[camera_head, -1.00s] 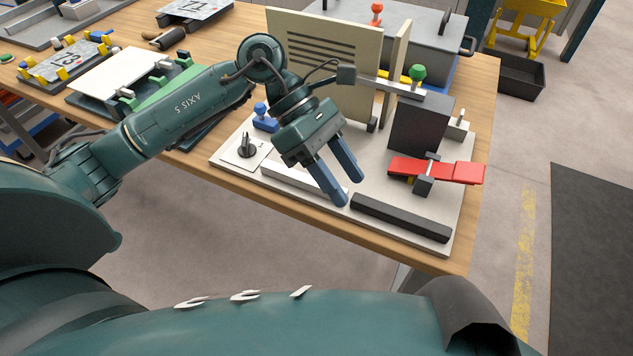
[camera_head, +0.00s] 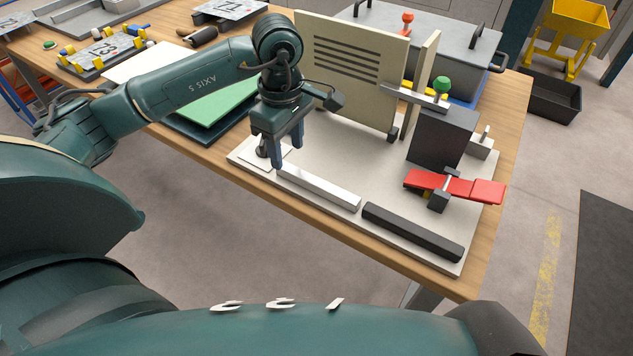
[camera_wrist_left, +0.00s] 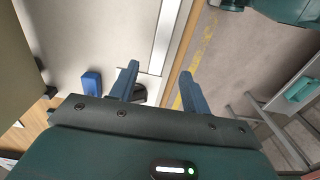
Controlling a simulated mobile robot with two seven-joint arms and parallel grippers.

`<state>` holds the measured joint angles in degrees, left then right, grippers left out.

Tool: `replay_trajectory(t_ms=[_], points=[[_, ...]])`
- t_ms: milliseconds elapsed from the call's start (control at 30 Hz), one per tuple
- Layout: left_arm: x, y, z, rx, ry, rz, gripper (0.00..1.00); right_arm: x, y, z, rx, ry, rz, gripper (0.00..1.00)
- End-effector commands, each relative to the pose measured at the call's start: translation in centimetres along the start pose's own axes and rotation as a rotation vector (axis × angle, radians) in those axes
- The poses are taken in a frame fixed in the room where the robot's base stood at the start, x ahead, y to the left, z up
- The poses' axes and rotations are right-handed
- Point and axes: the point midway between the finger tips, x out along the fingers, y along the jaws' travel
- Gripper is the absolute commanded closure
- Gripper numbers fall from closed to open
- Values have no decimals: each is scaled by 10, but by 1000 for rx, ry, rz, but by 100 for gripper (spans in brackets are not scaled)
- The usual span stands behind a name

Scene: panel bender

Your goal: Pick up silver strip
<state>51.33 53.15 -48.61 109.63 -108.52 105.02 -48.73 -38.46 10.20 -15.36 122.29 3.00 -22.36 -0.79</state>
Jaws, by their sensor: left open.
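The silver strip (camera_head: 318,187) lies along the front edge of the pale base plate (camera_head: 395,215), in line with a black bar (camera_head: 412,232). It also shows in the wrist view (camera_wrist_left: 167,32), running away between the fingers' directions. My left gripper (camera_head: 287,155) points down by the strip's left end, with its two blue fingers apart and nothing between them. In the wrist view the open fingers (camera_wrist_left: 158,80) show on both sides of the strip's line. I cannot tell the exact height of the fingertips over the plate. My right gripper is not in view.
An upright cream panel (camera_head: 350,70) stands behind the gripper. A red clamp handle (camera_head: 455,187) and a dark block (camera_head: 440,138) stand at the plate's right. A blue piece (camera_wrist_left: 92,82) sits near the fingers. The plate's middle is clear.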

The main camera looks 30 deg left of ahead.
Motion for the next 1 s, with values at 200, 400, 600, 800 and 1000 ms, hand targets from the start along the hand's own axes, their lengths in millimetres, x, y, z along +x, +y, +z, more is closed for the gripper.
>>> replay_trajectory(t_ms=[200, 400, 600, 800, 1000], points=[[30, 2, -2, -1, -1, -6, 53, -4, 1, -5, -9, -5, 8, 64], [50, 3, -2, -1, -1, -2, 53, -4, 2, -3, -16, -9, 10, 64], [51, 3, -2, -1, -1, 0, 53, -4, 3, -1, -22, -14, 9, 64], [50, 3, -2, -1, -1, 0, 67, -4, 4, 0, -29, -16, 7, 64], [50, 3, -2, -1, -1, 0, 83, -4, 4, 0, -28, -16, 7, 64]])
